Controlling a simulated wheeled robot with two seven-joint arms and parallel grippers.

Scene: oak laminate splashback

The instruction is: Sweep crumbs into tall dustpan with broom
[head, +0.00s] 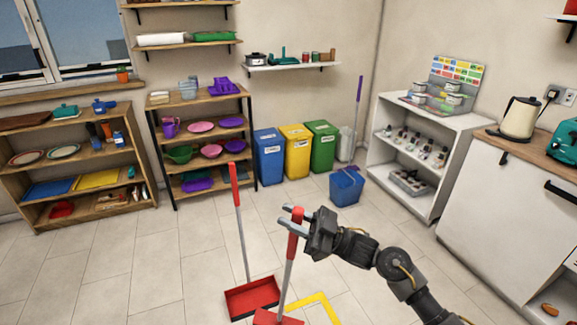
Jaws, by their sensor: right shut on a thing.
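My right gripper (292,217) is shut on the red upper handle of the broom. The broom (286,277) has a grey shaft, slightly tilted, that runs down to a red head at the bottom edge of the picture, partly cut off. The tall dustpan (252,299) is a red pan on the floor just left of the broom. Its grey shaft and red grip (234,186) stand up, leaning a little left. The broom head is close beside the pan; I cannot tell if they touch. I see no crumbs. My left gripper is out of view.
Yellow tape (321,301) marks a corner on the floor to the right. Blue, yellow and green bins (295,155) and a blue bucket (347,187) stand at the back. A white cabinet (515,200) bounds the right. The tiled floor at left is clear.

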